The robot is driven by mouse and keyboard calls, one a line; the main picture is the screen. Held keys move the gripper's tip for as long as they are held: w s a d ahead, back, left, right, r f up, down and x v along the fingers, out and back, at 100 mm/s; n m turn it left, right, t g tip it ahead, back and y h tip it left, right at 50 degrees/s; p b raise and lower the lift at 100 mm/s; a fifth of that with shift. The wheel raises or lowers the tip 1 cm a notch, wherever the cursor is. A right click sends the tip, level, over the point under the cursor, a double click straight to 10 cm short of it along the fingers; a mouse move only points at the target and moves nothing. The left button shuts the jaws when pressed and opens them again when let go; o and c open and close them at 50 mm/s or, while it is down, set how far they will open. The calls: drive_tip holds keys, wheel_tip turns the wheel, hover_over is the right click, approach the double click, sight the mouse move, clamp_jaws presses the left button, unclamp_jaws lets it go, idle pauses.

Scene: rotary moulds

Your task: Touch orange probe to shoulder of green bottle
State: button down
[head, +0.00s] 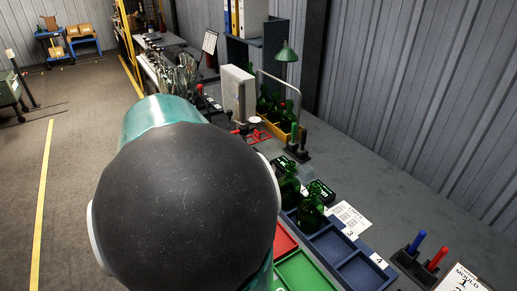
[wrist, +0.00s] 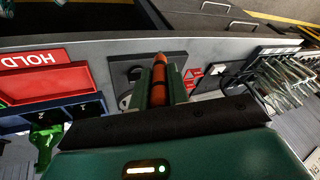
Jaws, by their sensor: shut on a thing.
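My gripper (wrist: 160,90) is shut on the orange probe (wrist: 159,72) in the wrist view, with the probe's orange tip pointing away from the wrist. In the head view my own arm hides the gripper and probe. Two green bottles, one farther back (head: 289,187) and one nearer (head: 311,212), stand in the blue compartment tray (head: 331,243) in the head view. A green bottle (wrist: 44,143) also shows at the lower left of the wrist view, clear of the probe. I cannot tell which bottle that is.
A red tray (wrist: 48,80) marked HOLD lies left of the probe in the wrist view. A green tray (head: 302,272) sits by the blue one. More bottles stand in a yellow crate (head: 284,127) farther back. A holder with blue and red handles (head: 411,264) stands at right.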

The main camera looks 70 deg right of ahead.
drive_tip(key=s+d+r+m+g+h, duration=0.1)
drive_tip(key=s+r+m+g, duration=0.3)
drive_tip(key=s, duration=0.7)
drive_tip(key=s+d+r+m+g, duration=0.1)
drive_tip(key=s+r+m+g, duration=0.1)
drive_tip(key=s+r+m, duration=0.6)
wheel_tip(320, 180, down, 9)
drive_tip(key=s+n, duration=0.1)
drive_tip(key=s, duration=0.1)
drive_tip(key=shift+s+a+f+n, duration=0.15)
drive_tip(key=shift+f+n, duration=0.05)
drive_tip(key=shift+n, duration=0.2)
drive_tip(key=shift+f, duration=0.1)
drive_tip(key=shift+s+d+f, duration=0.1)
drive_tip(key=shift+d+f, duration=0.15)
drive_tip(key=shift+s+d+f, duration=0.2)
drive_tip(key=shift+d+f, duration=0.05)
drive_tip(key=shift+f, duration=0.2)
idle(2.4)
drive_tip(key=shift+r, duration=0.1)
